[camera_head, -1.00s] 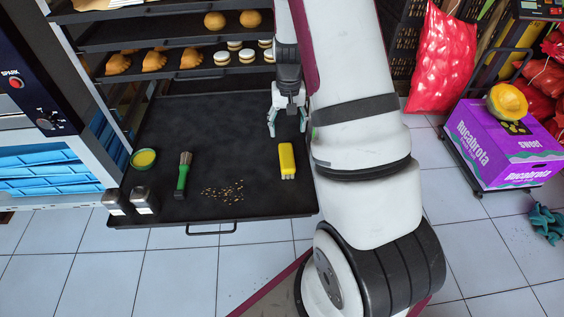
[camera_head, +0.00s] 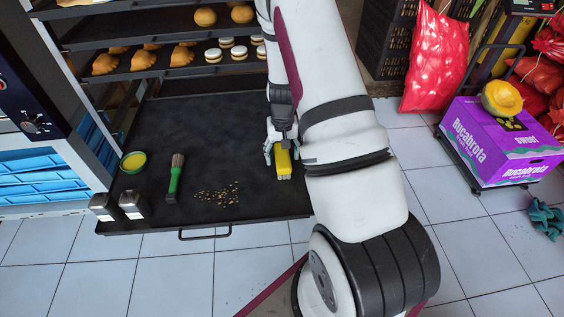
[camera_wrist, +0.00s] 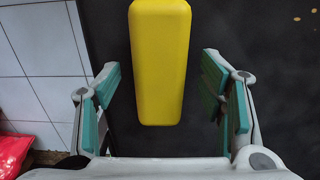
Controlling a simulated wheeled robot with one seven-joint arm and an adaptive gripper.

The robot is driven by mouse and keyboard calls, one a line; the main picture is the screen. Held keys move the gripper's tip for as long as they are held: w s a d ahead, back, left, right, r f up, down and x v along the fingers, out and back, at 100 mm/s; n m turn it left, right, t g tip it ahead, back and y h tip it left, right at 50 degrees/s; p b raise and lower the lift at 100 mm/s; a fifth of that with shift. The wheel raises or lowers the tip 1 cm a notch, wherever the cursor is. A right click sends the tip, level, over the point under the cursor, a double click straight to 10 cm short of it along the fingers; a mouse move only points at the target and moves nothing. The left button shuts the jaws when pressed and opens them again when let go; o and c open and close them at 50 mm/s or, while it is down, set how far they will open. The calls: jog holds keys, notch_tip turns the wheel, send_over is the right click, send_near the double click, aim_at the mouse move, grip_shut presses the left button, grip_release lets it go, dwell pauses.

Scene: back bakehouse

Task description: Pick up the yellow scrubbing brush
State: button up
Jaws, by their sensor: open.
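The yellow scrubbing brush (camera_head: 283,165) lies on the dark pull-out tray (camera_head: 220,120), near its right front part, with its pale bristle end toward the front edge. My gripper (camera_head: 280,152) is at the brush's far end, and my arm covers the area just right of it. In the wrist view the yellow brush (camera_wrist: 160,62) lies between and ahead of the open fingers of my gripper (camera_wrist: 165,105). Dark gaps show on both sides of it, and neither finger appears to touch it. Its upper end is cut off by the frame.
On the same tray are a green-handled pastry brush (camera_head: 175,178), scattered crumbs (camera_head: 217,194), a small green bowl with yellow contents (camera_head: 133,162) and two shakers (camera_head: 132,205). Shelves with pastries (camera_head: 180,56) rise behind. A purple box (camera_head: 500,140) stands on the right.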

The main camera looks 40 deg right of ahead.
jog(key=shift+f, duration=0.6)
jog(key=shift+c, duration=0.5)
jog(key=c, duration=1.2)
jog(key=shift+r, duration=0.15)
jog(key=shift+r, duration=0.6)
notch_tip(320, 180, up, 2)
jog(key=shift+r+p, duration=0.15)
jog(key=shift+p, duration=0.45)
jog(key=s, duration=0.5)
jog(key=s+a+r+p, duration=0.1)
jog(key=s, duration=0.4)
jog(key=s+a, duration=0.1)
jog(key=s, duration=0.4)
jog(key=shift+s+a+r+p, duration=0.1)
jog(key=shift+s+r+p, duration=0.05)
jog(key=shift+s+p, duration=0.2)
